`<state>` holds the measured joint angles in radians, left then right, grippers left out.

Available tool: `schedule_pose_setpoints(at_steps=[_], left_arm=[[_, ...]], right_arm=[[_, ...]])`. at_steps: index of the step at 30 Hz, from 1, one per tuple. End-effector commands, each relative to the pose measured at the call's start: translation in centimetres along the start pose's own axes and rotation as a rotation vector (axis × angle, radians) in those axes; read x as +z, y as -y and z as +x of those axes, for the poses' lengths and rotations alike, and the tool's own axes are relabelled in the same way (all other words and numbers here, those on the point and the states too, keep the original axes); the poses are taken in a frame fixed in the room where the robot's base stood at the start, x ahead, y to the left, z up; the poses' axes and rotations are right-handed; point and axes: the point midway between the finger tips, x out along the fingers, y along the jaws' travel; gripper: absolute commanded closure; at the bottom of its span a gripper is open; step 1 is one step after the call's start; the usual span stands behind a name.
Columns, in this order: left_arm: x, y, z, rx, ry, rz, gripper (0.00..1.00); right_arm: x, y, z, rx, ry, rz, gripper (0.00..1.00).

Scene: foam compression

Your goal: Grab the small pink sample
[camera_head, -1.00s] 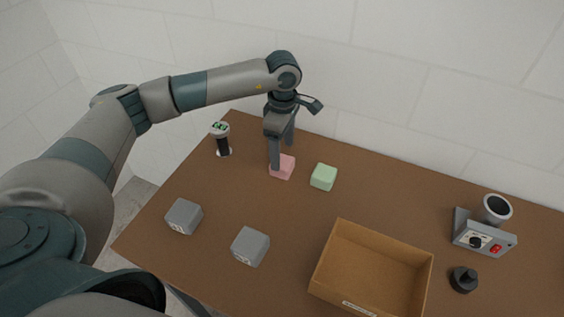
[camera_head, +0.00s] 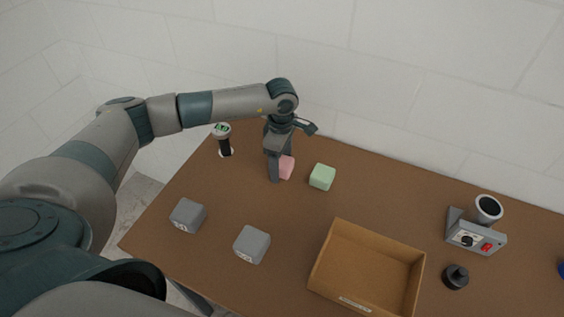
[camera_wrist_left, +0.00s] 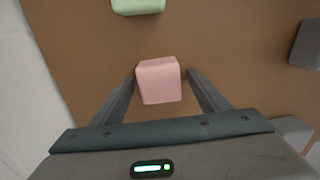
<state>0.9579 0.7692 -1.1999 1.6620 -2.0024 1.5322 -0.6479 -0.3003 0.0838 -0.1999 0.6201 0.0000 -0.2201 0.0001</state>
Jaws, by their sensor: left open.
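The small pink sample (camera_head: 288,167) is a soft-edged block on the brown table, partly hidden behind a finger of my left gripper in the head view. My left gripper (camera_head: 278,175) points down at it, low by the table. In the left wrist view the pink sample (camera_wrist_left: 158,80) lies between the two open fingers of the left gripper (camera_wrist_left: 165,78), with a gap visible on each side. My right gripper is not in view.
A green block (camera_head: 322,177) sits just right of the pink one. Two grey blocks (camera_head: 188,215) (camera_head: 252,245) lie nearer the front. An open cardboard box (camera_head: 370,262), a grey device with a red switch (camera_head: 475,235) and a black knob-like piece (camera_head: 456,277) are at right. A dark cylinder (camera_head: 225,142) stands behind left.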

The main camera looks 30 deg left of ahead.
Motion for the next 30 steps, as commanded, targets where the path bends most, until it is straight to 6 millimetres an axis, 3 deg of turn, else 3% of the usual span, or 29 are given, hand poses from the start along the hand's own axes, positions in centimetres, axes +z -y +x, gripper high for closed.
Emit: schedule_pose_setpoints(at_steps=[15,21,30], left_arm=[[-0.03,-0.02,0.22,0.001,0.000,0.000,0.31],[-0.04,-0.02,0.21,0.001,0.000,0.000,0.75],[-0.04,-0.03,0.16,0.001,0.000,0.000,0.75]], right_arm=[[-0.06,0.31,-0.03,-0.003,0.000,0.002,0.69],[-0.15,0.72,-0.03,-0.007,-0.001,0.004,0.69],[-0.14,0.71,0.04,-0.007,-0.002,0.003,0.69]])
